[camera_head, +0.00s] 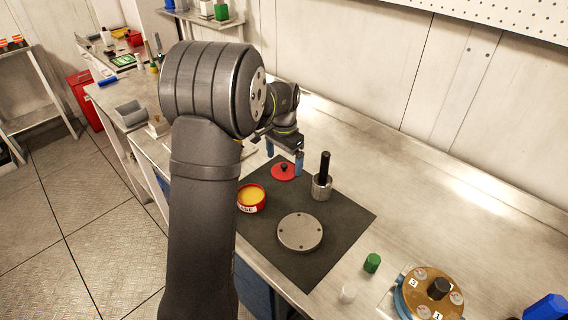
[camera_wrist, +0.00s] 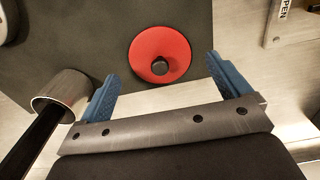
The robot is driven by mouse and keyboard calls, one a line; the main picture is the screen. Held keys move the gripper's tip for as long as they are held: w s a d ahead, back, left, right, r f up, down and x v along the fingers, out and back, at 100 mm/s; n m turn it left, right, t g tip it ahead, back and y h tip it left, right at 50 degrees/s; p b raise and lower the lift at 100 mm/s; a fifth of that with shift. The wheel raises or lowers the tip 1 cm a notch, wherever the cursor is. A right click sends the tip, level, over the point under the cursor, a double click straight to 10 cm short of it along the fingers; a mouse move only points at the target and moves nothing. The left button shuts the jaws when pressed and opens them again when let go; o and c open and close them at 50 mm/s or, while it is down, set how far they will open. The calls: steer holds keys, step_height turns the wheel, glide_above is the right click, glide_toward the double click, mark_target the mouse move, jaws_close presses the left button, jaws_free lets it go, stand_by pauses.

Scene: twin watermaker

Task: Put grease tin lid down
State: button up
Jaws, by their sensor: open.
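The red grease tin lid (camera_head: 283,172) lies flat on the dark mat (camera_head: 331,213), near its far left corner, with its dark knob upward. In the wrist view the lid (camera_wrist: 160,52) shows between and beyond my two blue fingertips, apart from both. My gripper (camera_head: 284,152) is open and empty, just above and beside the lid; its fingers also show in the wrist view (camera_wrist: 161,78). The open red grease tin (camera_head: 251,199) with yellow grease stands on the mat's left side, nearer the front.
A metal cylinder with a black handle (camera_head: 322,183) stands close to the lid; it also shows in the wrist view (camera_wrist: 62,92). A round metal plate (camera_head: 300,232) lies mid-mat. A green cap (camera_head: 372,262) and a brass-topped unit (camera_head: 432,292) stand right. The bench behind the mat is clear.

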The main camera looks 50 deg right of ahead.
mark_target(284, 164)
step_height(284, 164, up, 10)
stand_by(0.3)
step_height(284, 164, down, 12)
steer(key=shift+r, duration=1.9)
steer(key=shift+f, duration=0.15)
